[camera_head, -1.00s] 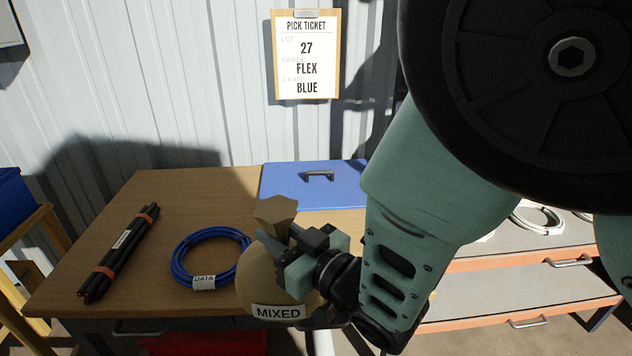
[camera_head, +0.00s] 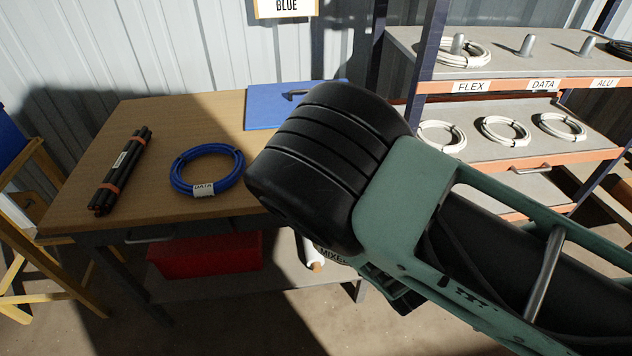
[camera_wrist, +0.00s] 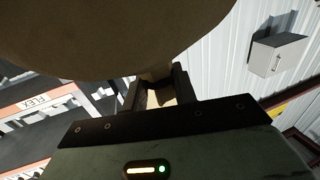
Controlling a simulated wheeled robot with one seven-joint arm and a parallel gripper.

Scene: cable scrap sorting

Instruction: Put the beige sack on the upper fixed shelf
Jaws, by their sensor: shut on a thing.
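The beige sack (camera_wrist: 120,30) fills the top of the wrist view. My gripper (camera_wrist: 158,84) is shut on its gathered neck. The rack at the right has a fixed upper shelf (camera_head: 428,58) with an orange front edge labelled FLEX, DATA and ALU. The sack is apart from this shelf.
The wooden table (camera_head: 110,205) holds black rods (camera_head: 124,170), a blue DATA coil (camera_head: 208,190) and a blue lid with a handle (camera_head: 262,108). A red bin (camera_head: 205,255) is beneath. A lower rack tray (camera_head: 480,150) holds white coils. A dark blue post (camera_head: 428,50) edges the rack.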

